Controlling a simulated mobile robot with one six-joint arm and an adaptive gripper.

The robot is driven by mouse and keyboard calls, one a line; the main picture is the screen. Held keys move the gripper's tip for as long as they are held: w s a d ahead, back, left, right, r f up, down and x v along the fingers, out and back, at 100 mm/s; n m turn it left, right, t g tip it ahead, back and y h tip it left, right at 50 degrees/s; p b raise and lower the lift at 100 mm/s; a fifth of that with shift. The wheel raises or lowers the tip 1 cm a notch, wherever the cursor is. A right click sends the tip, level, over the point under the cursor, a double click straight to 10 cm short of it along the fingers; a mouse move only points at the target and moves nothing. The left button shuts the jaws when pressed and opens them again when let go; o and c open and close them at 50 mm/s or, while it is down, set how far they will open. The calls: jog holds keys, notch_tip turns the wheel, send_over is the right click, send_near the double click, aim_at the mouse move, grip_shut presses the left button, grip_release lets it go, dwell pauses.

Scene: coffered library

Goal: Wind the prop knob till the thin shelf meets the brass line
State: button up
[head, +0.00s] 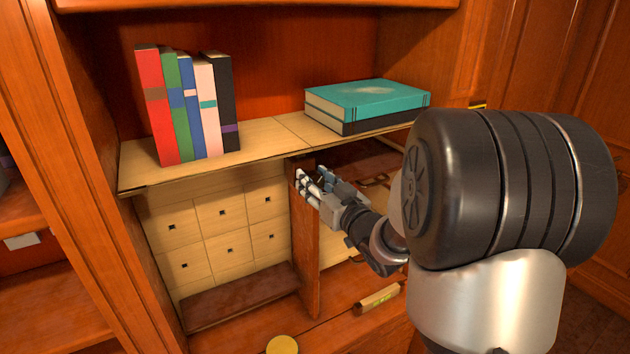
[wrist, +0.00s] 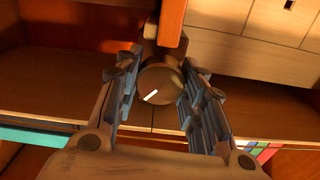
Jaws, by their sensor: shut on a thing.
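The thin shelf (head: 265,142) is a pale wooden board crossing the cabinet, with books on it. Below its middle stands an upright wooden post (head: 307,250). My gripper (head: 313,182) is at the top of this post, just under the shelf. In the wrist view, the dark round prop knob (wrist: 160,84) sits between my two fingers, which are shut on it. A short white mark on its face slants. In the head view my fingers hide the knob. A small brass strip (head: 478,105) shows at the right, partly behind my arm; the shelf's right end is hidden.
Upright books (head: 190,107) stand on the shelf's left, and a teal book (head: 368,98) lies on a dark one at right. Small pale drawers (head: 222,213) fill the space below left. A yellow round object (head: 282,345) and a small roll (head: 378,299) are low in front.

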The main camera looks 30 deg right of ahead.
jog(key=m, duration=0.3)
jog(key=shift+p, duration=0.4)
jog(key=o, duration=1.1)
jog(key=s, duration=0.7)
jog(key=shift+s+d, duration=0.15)
jog(key=shift+s, duration=0.1)
